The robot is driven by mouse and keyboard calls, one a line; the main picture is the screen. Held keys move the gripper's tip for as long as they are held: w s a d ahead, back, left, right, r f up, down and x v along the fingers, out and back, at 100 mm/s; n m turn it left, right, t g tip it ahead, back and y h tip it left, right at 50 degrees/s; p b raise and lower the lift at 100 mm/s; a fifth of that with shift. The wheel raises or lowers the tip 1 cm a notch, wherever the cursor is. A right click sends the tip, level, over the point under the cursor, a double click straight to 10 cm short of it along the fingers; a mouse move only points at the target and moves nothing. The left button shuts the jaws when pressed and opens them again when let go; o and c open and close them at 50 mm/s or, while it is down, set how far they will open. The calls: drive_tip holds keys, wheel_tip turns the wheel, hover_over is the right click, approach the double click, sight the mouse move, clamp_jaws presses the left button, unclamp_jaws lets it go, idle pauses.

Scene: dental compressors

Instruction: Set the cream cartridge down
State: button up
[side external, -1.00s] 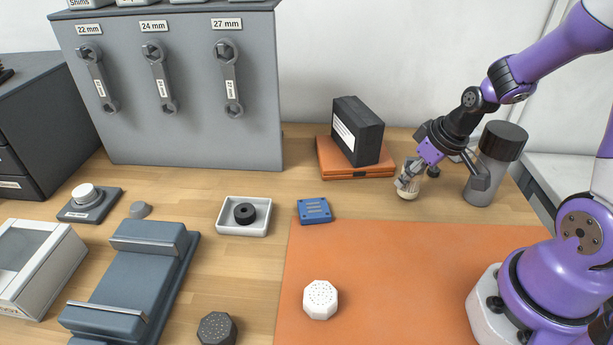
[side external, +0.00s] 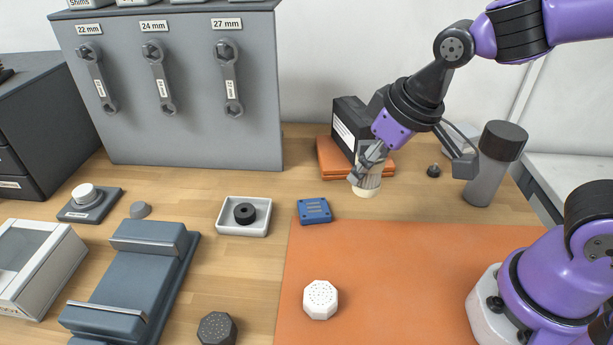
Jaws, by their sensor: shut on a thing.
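The cream cartridge (side external: 366,188) is a small pale cylinder, held roughly upright with a slight tilt. My gripper (side external: 367,165) is shut on its upper part, and the fingers hide some of it. In the picture the cartridge is in front of the orange case and just behind the orange mat's back edge. I cannot tell for sure whether its base touches the wood, but it looks raised.
A black box (side external: 346,125) stands on the orange case (side external: 327,160) behind my gripper. A grey cylinder with a dark lid (side external: 480,180) stands to the right. A blue block (side external: 314,211) lies to the left. The orange mat (side external: 420,270) is mostly bare, with a white octagonal piece (side external: 320,299) on it.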

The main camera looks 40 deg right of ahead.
drive_tip(key=s+a+n+g+y, duration=0.2)
drive_tip(key=a+n, duration=0.6)
drive_tip(key=a, duration=1.6)
drive_tip(key=shift+t+y, duration=0.3)
drive_tip(key=w+d+f, duration=0.1)
drive_tip(key=w+f, duration=0.1)
drive_tip(key=w, duration=0.1)
drive_tip(key=w+d+f, duration=0.1)
drive_tip(key=w+f, duration=0.2)
drive_tip(key=w+d+f, duration=0.2)
drive_tip(key=w, duration=0.1)
drive_tip(key=shift+w+f, duration=0.2)
drive_tip(key=shift+w, duration=0.1)
drive_tip(key=shift+f, duration=1.95)
drive_tip(key=shift+f, duration=0.15)
drive_tip(key=o, duration=1.2)
drive_tip(key=shift+c, duration=0.2)
